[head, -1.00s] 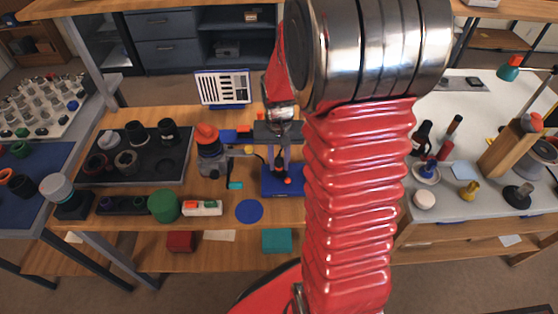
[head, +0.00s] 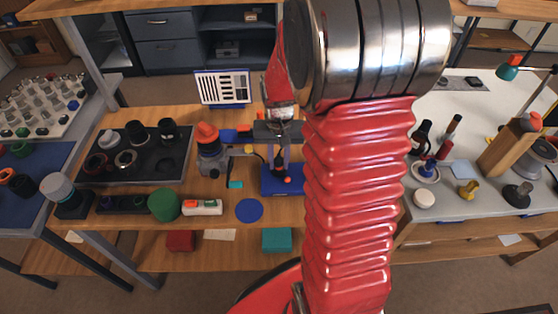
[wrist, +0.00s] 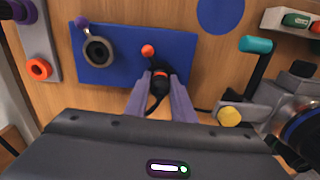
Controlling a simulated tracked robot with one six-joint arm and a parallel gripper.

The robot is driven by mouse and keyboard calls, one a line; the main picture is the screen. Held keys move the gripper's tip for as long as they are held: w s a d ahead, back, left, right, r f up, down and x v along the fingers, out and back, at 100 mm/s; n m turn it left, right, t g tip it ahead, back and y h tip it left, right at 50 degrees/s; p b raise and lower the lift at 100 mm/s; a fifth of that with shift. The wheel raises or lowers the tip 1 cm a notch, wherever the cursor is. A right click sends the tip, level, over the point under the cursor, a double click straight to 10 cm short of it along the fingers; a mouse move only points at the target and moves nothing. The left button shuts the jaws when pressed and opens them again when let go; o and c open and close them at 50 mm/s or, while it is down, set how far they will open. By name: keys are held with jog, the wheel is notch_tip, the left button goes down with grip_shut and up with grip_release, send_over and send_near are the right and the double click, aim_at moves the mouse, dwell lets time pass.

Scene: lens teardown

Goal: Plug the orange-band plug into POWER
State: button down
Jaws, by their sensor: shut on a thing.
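My gripper (wrist: 162,92) is shut on a dark plug (wrist: 160,72) with an orange band, and its grey-purple fingers flank it. A black cable curls below the plug in the wrist view. In the head view my gripper (head: 280,160) is over the blue mat (head: 270,187). An orange ball (wrist: 148,50) is just beyond the plug. I cannot tell from these views whether the plug clears the mat. No POWER label can be read in either view, and I cannot tell which opening is that socket.
In the wrist view, a round dark-centred ring part (wrist: 98,50) lies on the mat. A grey device (head: 211,155) with an orange top stands left of my gripper in the head view. A yellow round part (wrist: 229,117) is beside it. A black tray (head: 100,170) holds lens parts.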

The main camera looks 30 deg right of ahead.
jog(key=shift+s+f, duration=0.2)
jog(key=shift+f, duration=0.25)
jog(key=c, duration=1.5)
grip_release()
jog(key=shift+c, duration=0.2)
jog(key=shift+r, duration=0.1)
jog(key=shift+o, duration=0.5)
jog(key=shift+w+r, duration=0.2)
jog(key=shift+r, duration=0.9)
notch_tip(320, 180, up, 6)
jog(key=shift+w+r, duration=0.1)
jog(key=shift+w, duration=0.05)
jog(key=s+d+f+m, duration=0.1)
jog(key=s+d+m, duration=0.1)
jog(key=d, duration=0.4)
jog(key=s+d+f+m, duration=0.1)
jog(key=s+d, duration=0.3)
jog(key=d, duration=0.3)
jog(key=s+d+f+m, duration=0.1)
jog(key=s+d+m, duration=0.1)
jog(key=s+d, duration=0.2)
jog(key=shift+d+m, duration=0.3)
jog(key=shift+d, duration=1.2)
jog(key=shift+s+d+f, duration=0.1)
jog(key=shift+s+d, duration=0.35)
jog(key=shift+s, duration=0.05)
